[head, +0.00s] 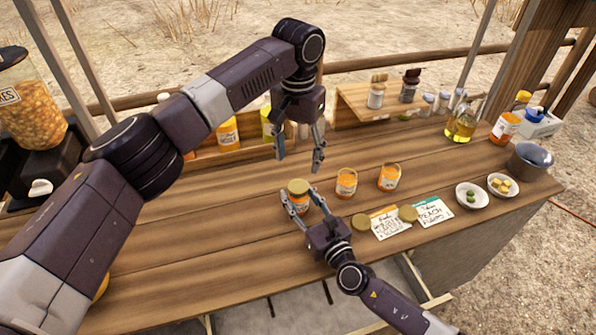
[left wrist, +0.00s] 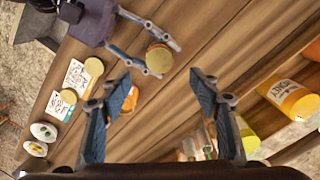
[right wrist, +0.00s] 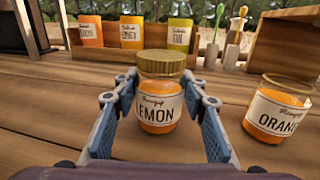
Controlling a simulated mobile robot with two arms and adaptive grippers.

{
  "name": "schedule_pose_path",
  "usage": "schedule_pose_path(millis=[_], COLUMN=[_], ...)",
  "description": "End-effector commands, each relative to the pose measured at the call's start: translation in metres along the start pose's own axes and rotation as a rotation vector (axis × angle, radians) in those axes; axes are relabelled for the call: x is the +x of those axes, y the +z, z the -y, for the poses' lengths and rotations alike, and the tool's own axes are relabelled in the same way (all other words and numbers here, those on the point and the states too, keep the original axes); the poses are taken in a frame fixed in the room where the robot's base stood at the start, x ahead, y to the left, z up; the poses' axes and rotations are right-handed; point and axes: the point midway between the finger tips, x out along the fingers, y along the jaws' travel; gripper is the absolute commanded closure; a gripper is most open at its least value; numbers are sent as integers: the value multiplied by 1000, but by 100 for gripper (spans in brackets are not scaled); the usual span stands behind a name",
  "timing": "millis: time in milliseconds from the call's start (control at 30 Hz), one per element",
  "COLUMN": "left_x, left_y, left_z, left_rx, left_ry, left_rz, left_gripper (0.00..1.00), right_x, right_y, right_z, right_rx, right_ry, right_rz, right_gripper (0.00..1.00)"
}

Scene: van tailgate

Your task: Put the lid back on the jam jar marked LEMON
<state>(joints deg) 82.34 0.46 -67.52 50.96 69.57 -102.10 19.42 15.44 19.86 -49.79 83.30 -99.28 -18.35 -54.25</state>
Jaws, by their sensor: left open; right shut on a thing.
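The LEMON jar (right wrist: 158,108) stands upright on the counter, full of orange jam. A gold lid (right wrist: 161,62) sits level on its mouth; whether it is screwed tight cannot be told. The lid also shows in the head view (head: 298,186) and the left wrist view (left wrist: 160,58). My right gripper (right wrist: 160,124) is shut around the jar's body, one finger on each side, below the lid. My left gripper (head: 299,163) is open and empty above the jar, pointing down; its fingers also show in the left wrist view (left wrist: 162,88).
The ORANGE jar (right wrist: 280,112) and another lidless jar (head: 389,178) stand to the right. Two loose gold lids (head: 361,222) (head: 408,213) lie by the label cards (head: 390,224). Small bowls (head: 472,197) are farther right. A wooden rack (head: 250,154) of bottles stands behind.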

Motion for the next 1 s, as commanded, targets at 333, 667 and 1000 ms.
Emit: schedule_pose_path(millis=[333,667,1000], left_x=[-33,-33,-33], left_y=[0,0,0], left_z=[0,0,0], left_rx=[0,0,0], left_ry=[-1,0,0], left_rz=[0,1,1], left_gripper=[43,43,43], right_x=[0,0,0], right_y=[0,0,0], right_z=[0,0,0], right_rx=[0,0,0], right_ry=[0,0,0], right_rz=[0,0,0], right_gripper=[100,51,40])
